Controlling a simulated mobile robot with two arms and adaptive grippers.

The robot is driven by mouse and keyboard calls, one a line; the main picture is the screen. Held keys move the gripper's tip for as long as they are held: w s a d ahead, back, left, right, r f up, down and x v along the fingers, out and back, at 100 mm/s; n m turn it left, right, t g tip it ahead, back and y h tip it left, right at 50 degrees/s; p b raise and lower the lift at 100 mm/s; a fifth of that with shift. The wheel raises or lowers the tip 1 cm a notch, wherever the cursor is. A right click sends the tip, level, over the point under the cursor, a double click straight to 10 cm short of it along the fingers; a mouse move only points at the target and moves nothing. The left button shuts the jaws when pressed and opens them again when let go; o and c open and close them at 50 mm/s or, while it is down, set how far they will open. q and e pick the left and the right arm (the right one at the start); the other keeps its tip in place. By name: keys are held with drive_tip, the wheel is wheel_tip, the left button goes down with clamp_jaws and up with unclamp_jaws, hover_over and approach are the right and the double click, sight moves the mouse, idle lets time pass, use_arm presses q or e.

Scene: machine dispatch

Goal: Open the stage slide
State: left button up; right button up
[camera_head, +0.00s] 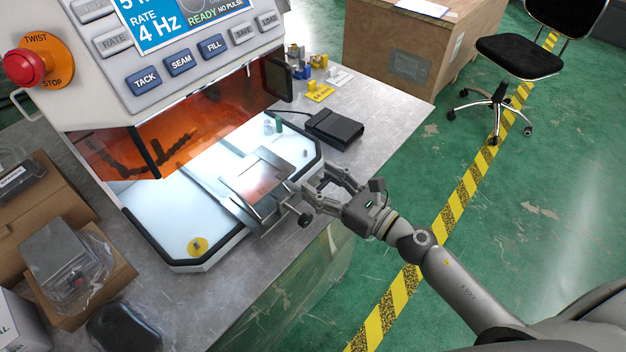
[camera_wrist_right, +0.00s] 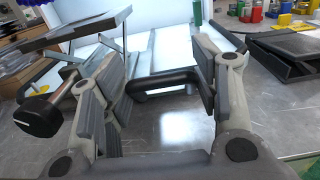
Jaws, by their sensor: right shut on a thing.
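The stage slide (camera_head: 262,181) is a flat metal plate on rails over the white, lit machine bed, in front of the orange window. Its front end reaches the bed's black rim. My right gripper (camera_head: 318,190) is at that front end, its fingers around the slide's handle. In the right wrist view the dark handle bar (camera_wrist_right: 168,82) lies between the fingers, and I take the gripper as shut on it. A black knob on the slide (camera_head: 304,219) sits beside the gripper; it also shows in the right wrist view (camera_wrist_right: 38,115). My left gripper is not in view.
The machine's panel (camera_head: 190,60) with buttons and a red stop knob (camera_head: 25,67) stands above the bed. A black pedal box (camera_head: 334,129) lies right of the bed. Cardboard boxes (camera_head: 20,215) crowd the left.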

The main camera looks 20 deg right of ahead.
drive_tip(key=shift+d+r, duration=0.1)
drive_tip(key=shift+d, duration=0.2)
drive_tip(key=o, duration=1.2)
drive_tip(key=shift+s+d, duration=0.15)
drive_tip(key=shift+s, duration=0.25)
drive_tip(key=v, duration=1.1)
drive_tip(key=shift+s+d, duration=0.1)
